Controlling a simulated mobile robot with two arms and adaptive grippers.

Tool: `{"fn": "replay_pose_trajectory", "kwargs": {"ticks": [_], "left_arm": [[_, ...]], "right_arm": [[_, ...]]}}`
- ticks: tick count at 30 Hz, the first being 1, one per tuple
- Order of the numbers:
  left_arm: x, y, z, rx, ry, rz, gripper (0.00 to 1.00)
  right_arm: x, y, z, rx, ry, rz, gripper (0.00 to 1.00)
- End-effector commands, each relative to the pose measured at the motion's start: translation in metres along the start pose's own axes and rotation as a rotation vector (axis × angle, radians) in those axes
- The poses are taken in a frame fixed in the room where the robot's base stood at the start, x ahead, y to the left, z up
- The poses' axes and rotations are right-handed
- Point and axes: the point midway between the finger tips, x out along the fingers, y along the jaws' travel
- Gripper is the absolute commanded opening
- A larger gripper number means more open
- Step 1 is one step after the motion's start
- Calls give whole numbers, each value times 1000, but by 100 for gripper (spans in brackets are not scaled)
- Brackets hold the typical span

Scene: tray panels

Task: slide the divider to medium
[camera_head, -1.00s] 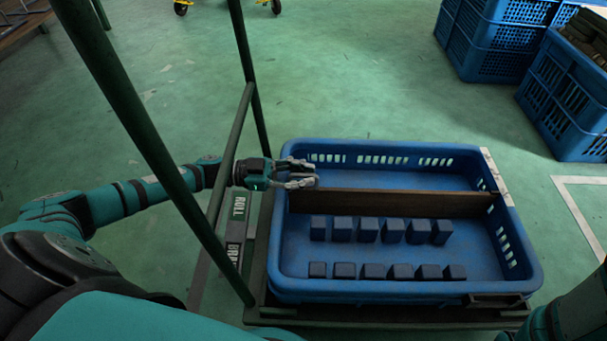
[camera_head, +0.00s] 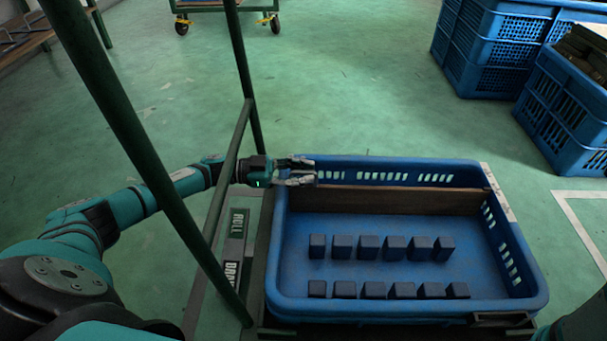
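The divider (camera_head: 400,201) is a brown wooden panel standing upright across the blue tray (camera_head: 400,308), parallel to its long sides and close to the far wall. Two rows of small dark blue blocks (camera_head: 369,247) stand in the larger space in front of it. My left gripper (camera_head: 312,172) reaches in over the tray's left rim at the divider's left end. Its two fingers point right with a gap between them. Whether a finger touches the divider is hard to tell. My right gripper is out of view.
A dark green post (camera_head: 150,165) and rail frame stand at left, in front of my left arm. Stacked blue crates (camera_head: 490,55) stand at the upper right. A wheeled cart (camera_head: 228,10) is at the top. The green floor behind the tray is clear.

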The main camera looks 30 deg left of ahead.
Motion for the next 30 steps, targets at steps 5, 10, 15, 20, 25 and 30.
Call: {"fn": "replay_pose_trajectory", "kwargs": {"ticks": [5,10,15,20,25,30], "left_arm": [[0,0,0,0,1,0,34],[0,0,0,0,1,0,34],[-11,0,1,0,-2,0,34],[-41,0,1,-1,-4,-2,34],[-78,0,0,0,-3,-2,34],[-106,0,1,-1,-2,-1,34]], "right_arm": [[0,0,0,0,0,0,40],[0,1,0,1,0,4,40],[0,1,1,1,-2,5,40],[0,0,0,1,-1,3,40],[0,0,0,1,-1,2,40],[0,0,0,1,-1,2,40]]}}
